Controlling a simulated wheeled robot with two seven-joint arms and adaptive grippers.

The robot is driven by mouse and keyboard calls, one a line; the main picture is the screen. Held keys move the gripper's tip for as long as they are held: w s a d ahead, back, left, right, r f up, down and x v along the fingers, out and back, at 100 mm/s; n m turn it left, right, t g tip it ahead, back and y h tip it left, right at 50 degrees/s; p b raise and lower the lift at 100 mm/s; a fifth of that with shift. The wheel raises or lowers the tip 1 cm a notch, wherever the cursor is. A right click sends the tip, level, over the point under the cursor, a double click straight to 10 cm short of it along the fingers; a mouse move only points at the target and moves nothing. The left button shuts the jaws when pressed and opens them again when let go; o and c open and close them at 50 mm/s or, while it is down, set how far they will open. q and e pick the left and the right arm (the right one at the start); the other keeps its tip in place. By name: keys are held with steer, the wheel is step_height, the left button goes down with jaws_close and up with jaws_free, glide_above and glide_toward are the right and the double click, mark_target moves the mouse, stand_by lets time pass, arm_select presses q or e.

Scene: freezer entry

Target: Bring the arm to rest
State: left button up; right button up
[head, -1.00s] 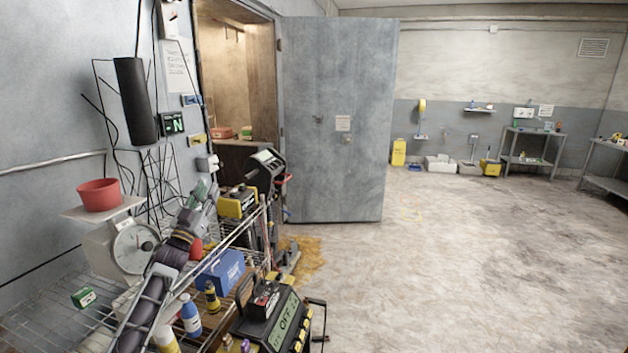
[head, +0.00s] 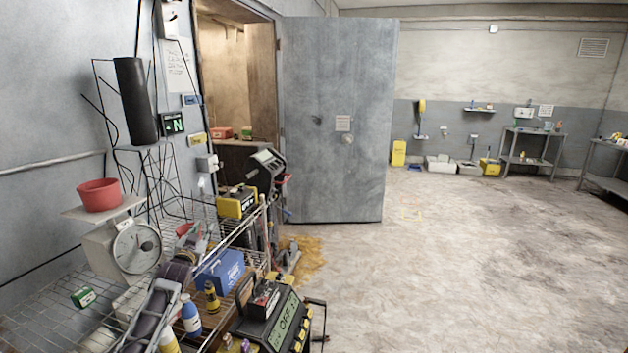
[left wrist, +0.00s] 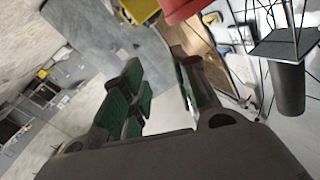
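My left arm (head: 160,305) comes in from the lower left of the head view, low over the wire shelf (head: 55,325). My left gripper (head: 204,236) is at its far end, small and partly lost among the shelf wires. In the left wrist view the fingers of the left gripper (left wrist: 160,88) have green pads and stand apart, with floor and wall showing between them. I see nothing held. My right gripper is in neither view.
A scale (head: 130,248) with a red bowl (head: 99,194) stands left of the arm. A blue box (head: 221,270), bottles (head: 191,316) and a device reading OFF (head: 285,320) crowd its right. A grey door (head: 340,120) stands open behind. The floor (head: 450,260) at right is clear.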

arm_select(q)
steer(key=s+d+f+g, duration=0.15)
steer(key=s+f, duration=0.25)
steer(key=f, duration=1)
steer(key=s+d+f+g, duration=0.1)
steer(key=s+f+g, duration=0.3)
steer(key=f, duration=1.1)
steer(key=s+d+f+g, duration=0.2)
steer(key=s+f+g, duration=0.1)
steer(key=s+f, duration=1.6)
steer(key=s+d+f+g, duration=0.2)
steer(key=s+f, duration=0.6)
steer(key=s, duration=0.8)
steer(key=s+d+f+g, duration=0.3)
steer(key=s+f, duration=0.6)
steer(key=s, duration=0.8)
steer(key=s+d+f+g+h, duration=0.1)
steer(key=s+d+f+g, duration=0.2)
steer(key=s+f, duration=0.5)
steer(key=s, duration=0.9)
steer(key=shift+f+n, duration=0.35)
steer(key=shift+n, duration=0.05)
steer(key=shift+w+g, duration=0.1)
steer(key=shift+g, duration=0.15)
steer(key=shift+s, duration=0.2)
